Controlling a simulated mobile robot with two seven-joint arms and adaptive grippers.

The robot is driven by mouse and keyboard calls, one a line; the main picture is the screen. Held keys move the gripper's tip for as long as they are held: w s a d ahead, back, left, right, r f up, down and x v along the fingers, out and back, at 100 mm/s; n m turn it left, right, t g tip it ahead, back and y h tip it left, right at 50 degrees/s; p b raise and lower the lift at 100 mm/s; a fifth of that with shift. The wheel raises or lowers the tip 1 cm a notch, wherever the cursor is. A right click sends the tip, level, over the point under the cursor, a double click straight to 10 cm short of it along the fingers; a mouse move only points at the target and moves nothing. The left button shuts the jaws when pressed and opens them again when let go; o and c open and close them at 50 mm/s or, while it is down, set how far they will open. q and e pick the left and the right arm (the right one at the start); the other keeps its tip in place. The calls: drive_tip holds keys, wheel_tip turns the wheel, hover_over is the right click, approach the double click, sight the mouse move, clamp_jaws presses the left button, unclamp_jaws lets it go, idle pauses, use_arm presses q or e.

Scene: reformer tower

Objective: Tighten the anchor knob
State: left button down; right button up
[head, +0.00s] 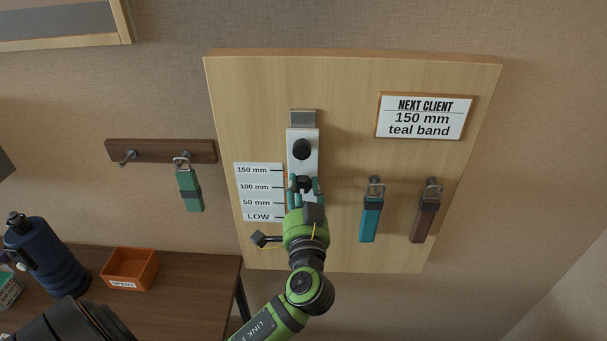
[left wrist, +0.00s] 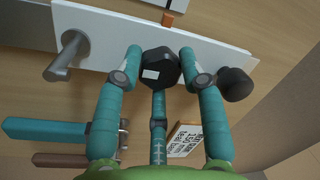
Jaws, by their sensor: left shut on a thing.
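A white vertical plate (head: 292,138) on the wooden board carries two black knobs. The upper round knob (head: 302,149) is free; it shows at right in the left wrist view (left wrist: 236,83). The lower faceted knob (left wrist: 159,68), seemingly the anchor knob, sits between the teal fingers of my left gripper (left wrist: 160,70), which is shut on it. In the head view the left gripper (head: 304,187) partly hides this knob, level with about the 100 mm mark. A metal peg (left wrist: 68,58) sticks out of the plate. My right gripper is not in view.
The height scale (head: 259,192) is left of the plate. A sign (head: 423,117) reads 150 mm, teal band. A teal band (head: 371,220) and a brown band (head: 422,225) hang right; a green band (head: 190,190) hangs left. An orange tray (head: 130,268) and blue bottle (head: 45,255) stand lower left.

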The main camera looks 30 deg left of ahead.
use_arm(q)
drive_tip(key=shift+s+a+r+m, duration=0.1)
drive_tip(key=shift+r+m, duration=0.05)
drive_tip(key=shift+m, duration=0.4)
drive_tip(key=shift+a+r+m, duration=0.1)
drive_tip(key=shift+m, duration=0.45)
drive_tip(key=shift+f+m+t, duration=0.15)
drive_tip(key=shift+m+t, duration=0.15)
drive_tip(key=shift+m, duration=0.3)
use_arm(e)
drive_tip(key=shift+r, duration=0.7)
use_arm(q)
drive_tip(key=m+p, duration=0.2)
drive_tip(key=m, duration=0.1)
drive_tip(key=m+t+h+p, duration=0.1)
drive_tip(key=m+p, duration=0.1)
drive_tip(key=m, duration=0.1)
drive_tip(key=m+h+p, duration=0.1)
drive_tip(key=m+p, duration=0.1)
drive_tip(key=m, duration=0.1)
drive_tip(key=shift+a+r, duration=0.1)
drive_tip(key=shift+r, duration=0.3)
drive_tip(key=shift+f+m+t+p, duration=0.2)
drive_tip(key=shift+m+t+p, duration=0.1)
drive_tip(key=shift+m, duration=0.9)
drive_tip(key=shift+f+m+h, duration=0.1)
drive_tip(key=shift+m+h, duration=0.2)
drive_tip(key=shift+m, duration=0.9)
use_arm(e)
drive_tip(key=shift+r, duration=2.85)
